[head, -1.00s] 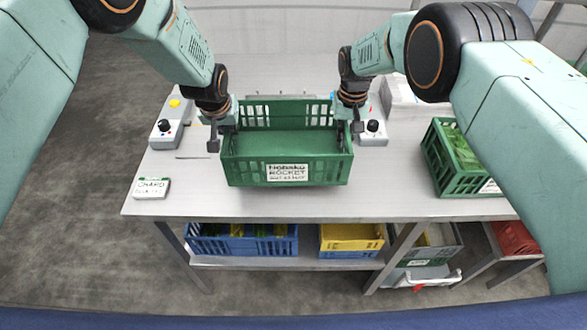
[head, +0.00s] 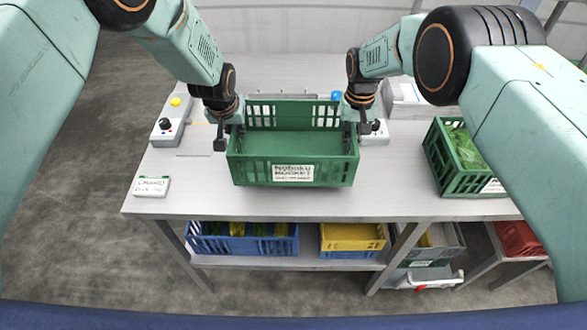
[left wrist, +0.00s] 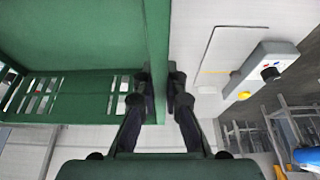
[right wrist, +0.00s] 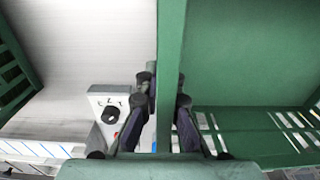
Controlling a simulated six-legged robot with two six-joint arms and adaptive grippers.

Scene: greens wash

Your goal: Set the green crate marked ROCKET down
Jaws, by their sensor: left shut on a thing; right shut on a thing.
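The green crate marked ROCKET (head: 292,174) is in the middle of the head view, level over the front part of the metal table, and looks empty. I cannot tell whether its base touches the table. My left gripper (head: 228,135) is shut on its left wall; the left wrist view shows the fingers (left wrist: 160,95) on either side of the wall (left wrist: 157,40). My right gripper (head: 356,130) is shut on its right wall; the right wrist view shows the fingers (right wrist: 166,95) astride that wall (right wrist: 171,40).
The metal table (head: 300,205) holds a CHARD card (head: 152,186) at left, grey control boxes (head: 168,128) (head: 376,134) and a green crate of greens (head: 455,180) at right. Blue (head: 240,245) and yellow (head: 350,238) crates sit on the shelf below.

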